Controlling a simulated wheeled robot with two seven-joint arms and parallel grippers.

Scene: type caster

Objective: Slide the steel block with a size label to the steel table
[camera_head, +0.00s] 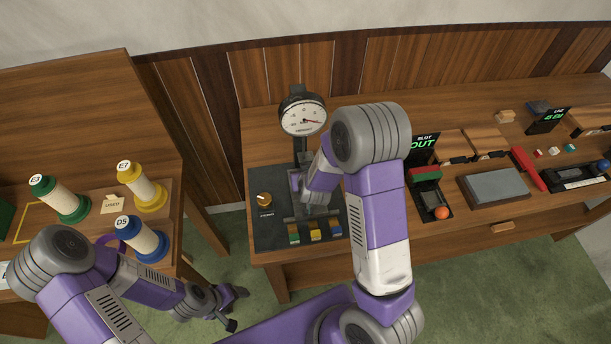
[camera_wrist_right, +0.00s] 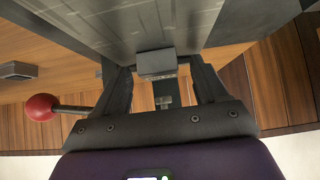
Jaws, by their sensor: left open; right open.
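My right gripper (camera_wrist_right: 163,82) is open in the right wrist view, its two dark fingers spread. A small grey block (camera_wrist_right: 157,63) shows between and just beyond them; I cannot tell contact, and no size label is readable. A broad grey metal surface (camera_wrist_right: 150,25) lies beyond it, perhaps the steel table. In the head view, my right forearm reaches down to the dial gauge stand and hides much of its base. A grey slab (camera_head: 495,187) lies farther right. My left gripper (camera_head: 235,308) is open and empty above the floor.
The dial gauge (camera_head: 302,115) stands upright above a dark mat (camera_head: 268,226). Several coloured blocks (camera_head: 315,235) line its front edge. A red ball knob (camera_wrist_right: 41,107) sits at the left in the wrist view. Thread spools (camera_head: 58,198) stand on the left table.

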